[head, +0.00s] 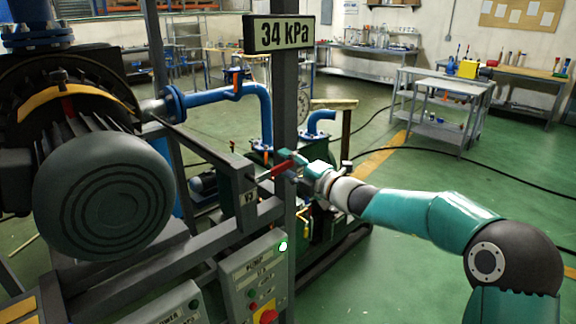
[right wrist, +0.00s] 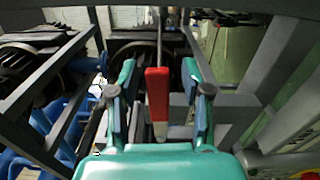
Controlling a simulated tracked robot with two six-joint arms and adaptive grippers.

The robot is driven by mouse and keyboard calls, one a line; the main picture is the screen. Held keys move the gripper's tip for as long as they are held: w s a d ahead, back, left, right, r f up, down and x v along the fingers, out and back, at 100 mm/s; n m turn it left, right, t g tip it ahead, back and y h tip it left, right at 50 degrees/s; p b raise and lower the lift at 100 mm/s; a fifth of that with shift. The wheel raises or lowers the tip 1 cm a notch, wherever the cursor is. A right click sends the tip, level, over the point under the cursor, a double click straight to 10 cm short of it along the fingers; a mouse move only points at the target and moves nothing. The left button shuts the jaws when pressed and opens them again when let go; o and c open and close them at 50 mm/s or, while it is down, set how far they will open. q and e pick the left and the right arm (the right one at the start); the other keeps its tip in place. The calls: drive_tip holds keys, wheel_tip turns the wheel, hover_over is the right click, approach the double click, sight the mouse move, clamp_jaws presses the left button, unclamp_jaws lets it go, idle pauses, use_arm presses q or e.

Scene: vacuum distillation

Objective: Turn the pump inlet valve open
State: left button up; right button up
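The valve's red lever handle (head: 272,171) shows in the head view, in front of the dark post and beside a bar with a small tag (head: 250,197) whose lettering is hard to read. My right gripper (head: 289,167) is at the handle's right end. In the right wrist view, the red handle (right wrist: 157,95) stands between the two fingers of my right gripper (right wrist: 160,85), with a visible gap on both sides. The gripper is open around the handle. The valve body is mostly hidden. My left gripper is not in view.
A display (head: 284,34) reads 34 kPa. The pump control box (head: 254,275) with a lit green lamp (head: 283,246) stands below the handle. A large motor (head: 105,190) fills the left. Blue pipes (head: 255,95) run behind the post. Green floor is open at right.

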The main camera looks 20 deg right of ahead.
drive_tip(key=shift+s, duration=0.15)
drive_tip(key=v, duration=1.1)
drive_tip(key=shift+s, duration=0.35)
